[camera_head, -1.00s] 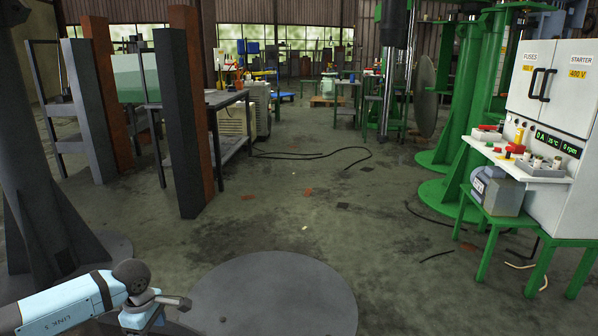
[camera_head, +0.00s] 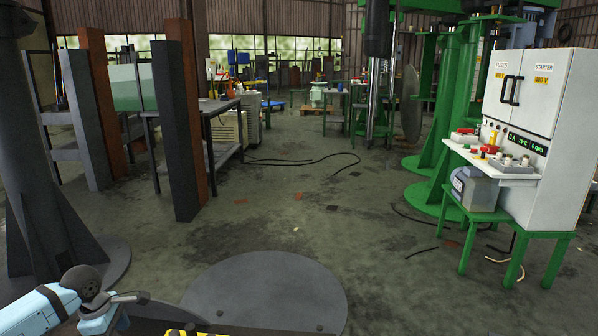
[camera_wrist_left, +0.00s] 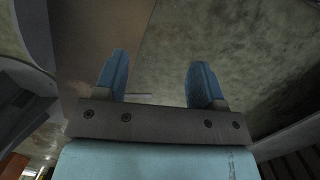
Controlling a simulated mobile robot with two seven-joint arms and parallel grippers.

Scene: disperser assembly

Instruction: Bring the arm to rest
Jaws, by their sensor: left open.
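My left arm (camera_head: 62,305) comes in at the lower left of the head view, low over the floor, with its pale blue links bent at a dark joint. In the left wrist view my left gripper (camera_wrist_left: 159,78) has its two blue fingers wide apart, with nothing between them but a view of the grey floor. The gripper holds nothing. My right arm and right gripper are in neither view.
A round dark plate (camera_head: 265,290) lies on the floor ahead. A white control cabinet (camera_head: 545,120) on a green stand (camera_head: 500,216) is at the right. Dark and rust-red posts (camera_head: 178,135) and a workbench (camera_head: 222,103) stand left. The middle floor is open.

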